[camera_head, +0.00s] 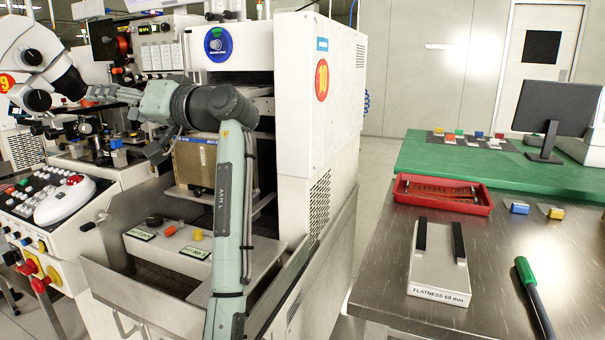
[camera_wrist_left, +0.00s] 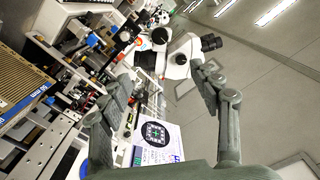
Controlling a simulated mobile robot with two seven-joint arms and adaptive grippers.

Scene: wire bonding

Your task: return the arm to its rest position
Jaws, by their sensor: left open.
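My left arm (camera_head: 229,200) rises from the bottom of the head view and bends left at the top, in front of the white machine. My left gripper (camera_head: 100,95) points left at the height of the machine's upper part, near the white microscope (camera_head: 35,55). In the left wrist view the two grey fingers of the gripper (camera_wrist_left: 163,84) stand wide apart with nothing between them. The microscope (camera_wrist_left: 180,58) shows beyond the fingertips there; the gap to it is hard to judge. My right gripper is not in view.
The white machine (camera_head: 322,130) marked 10 stands behind the arm. A control panel (camera_head: 55,200) with buttons is at the left. At the right, a steel table (camera_head: 385,265) carries a red tray (camera_head: 443,208), a flatness block (camera_head: 438,270) and a green-handled tool (camera_head: 523,270). The aisle floor (camera_head: 377,185) looks clear.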

